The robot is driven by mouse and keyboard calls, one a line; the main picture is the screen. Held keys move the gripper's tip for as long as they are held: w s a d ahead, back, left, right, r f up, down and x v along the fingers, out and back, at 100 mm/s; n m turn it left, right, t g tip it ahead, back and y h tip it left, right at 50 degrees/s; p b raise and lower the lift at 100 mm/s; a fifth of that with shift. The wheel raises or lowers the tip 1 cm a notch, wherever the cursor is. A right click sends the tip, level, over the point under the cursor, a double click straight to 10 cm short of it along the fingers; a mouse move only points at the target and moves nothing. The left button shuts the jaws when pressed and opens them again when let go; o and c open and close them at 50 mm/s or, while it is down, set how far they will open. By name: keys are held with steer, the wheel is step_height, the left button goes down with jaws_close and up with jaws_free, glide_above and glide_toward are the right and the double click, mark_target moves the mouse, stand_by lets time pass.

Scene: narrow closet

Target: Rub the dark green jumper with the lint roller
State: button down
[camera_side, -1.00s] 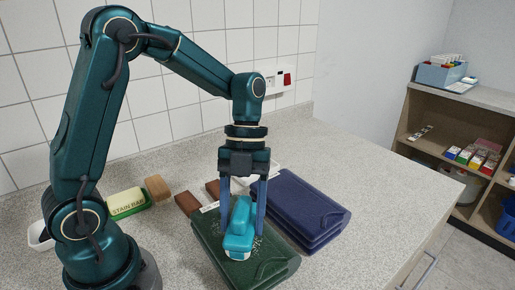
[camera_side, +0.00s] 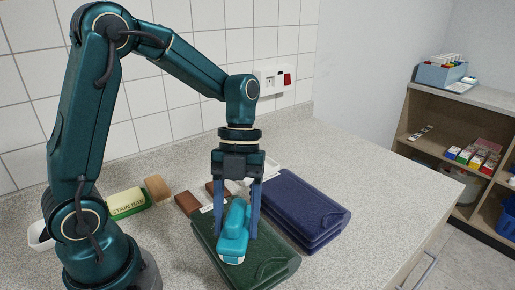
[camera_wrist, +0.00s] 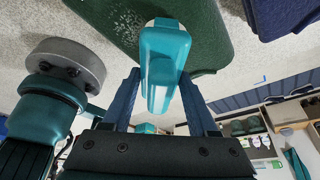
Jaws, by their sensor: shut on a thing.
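The dark green jumper (camera_side: 262,262) lies folded on the speckled counter, and it also shows in the wrist view (camera_wrist: 205,30). The lint roller (camera_side: 233,238) has a turquoise body with a pale underside and is over the jumper; it fills the middle of the wrist view (camera_wrist: 163,55). My gripper (camera_side: 236,225) points down and is shut on the lint roller, with one blue finger on each side. The roller's lower end appears to be on the jumper, though the contact is partly hidden. Whitish specks show on the jumper beside the roller in the wrist view.
A folded navy garment (camera_side: 305,210) lies close on the right of the jumper. A green and cream stain bar (camera_side: 127,203), a wooden block (camera_side: 158,188) and brown blocks (camera_side: 188,204) lie at the left. A white dish (camera_side: 262,170) is behind. The counter at right is clear.

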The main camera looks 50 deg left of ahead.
steer(key=shift+w+a, duration=0.1)
steer(key=shift+a, duration=3.8)
steer(key=shift+s+d, duration=0.2)
steer(key=shift+d, duration=5.7)
step_height(320, 180, up, 8)
steer(key=shift+r, duration=0.15)
steer(key=shift+a, duration=0.1)
